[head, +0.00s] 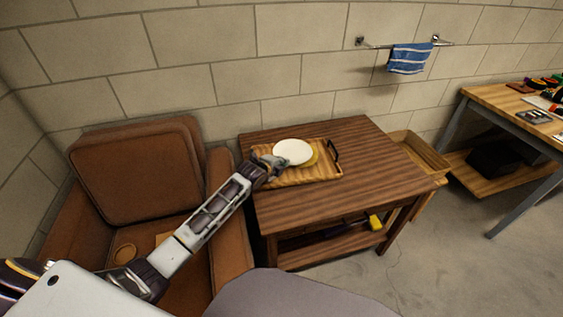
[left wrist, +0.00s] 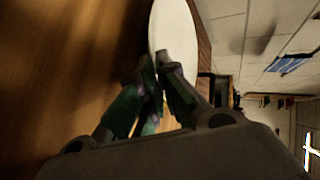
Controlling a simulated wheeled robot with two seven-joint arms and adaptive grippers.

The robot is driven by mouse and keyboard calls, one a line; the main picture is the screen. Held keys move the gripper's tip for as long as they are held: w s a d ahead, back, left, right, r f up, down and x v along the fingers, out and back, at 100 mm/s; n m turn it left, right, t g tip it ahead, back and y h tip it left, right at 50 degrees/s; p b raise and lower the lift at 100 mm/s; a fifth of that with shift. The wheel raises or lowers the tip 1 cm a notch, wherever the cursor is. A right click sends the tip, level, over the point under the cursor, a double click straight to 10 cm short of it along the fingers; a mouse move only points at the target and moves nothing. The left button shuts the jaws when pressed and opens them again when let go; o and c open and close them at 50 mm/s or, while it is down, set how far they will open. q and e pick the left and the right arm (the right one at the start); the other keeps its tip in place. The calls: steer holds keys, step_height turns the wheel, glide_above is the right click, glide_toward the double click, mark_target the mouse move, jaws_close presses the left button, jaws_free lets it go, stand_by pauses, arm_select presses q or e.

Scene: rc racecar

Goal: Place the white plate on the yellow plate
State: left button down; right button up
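The white plate (head: 293,151) is over the wooden tray, with its left edge at my left gripper (head: 277,163). The yellow plate (head: 313,158) shows as a rim to the right of and below the white plate; the rest of it is covered. In the left wrist view the white plate (left wrist: 175,28) appears edge-up beyond my fingers (left wrist: 160,62), which are close together on its near edge. I cannot tell whether the two plates touch. My right gripper is not in view.
The wooden tray (head: 325,172) with a dark handle lies on the brown table (head: 385,165). A brown armchair (head: 135,175) stands to the left, and a wooden crate (head: 425,150) is behind the table's right side. The table's right part is bare.

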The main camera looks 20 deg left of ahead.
arm_select(q)
steer(key=c, duration=1.6)
jaws_free()
steer(key=shift+f, duration=0.15)
steer(key=shift+c, duration=0.2)
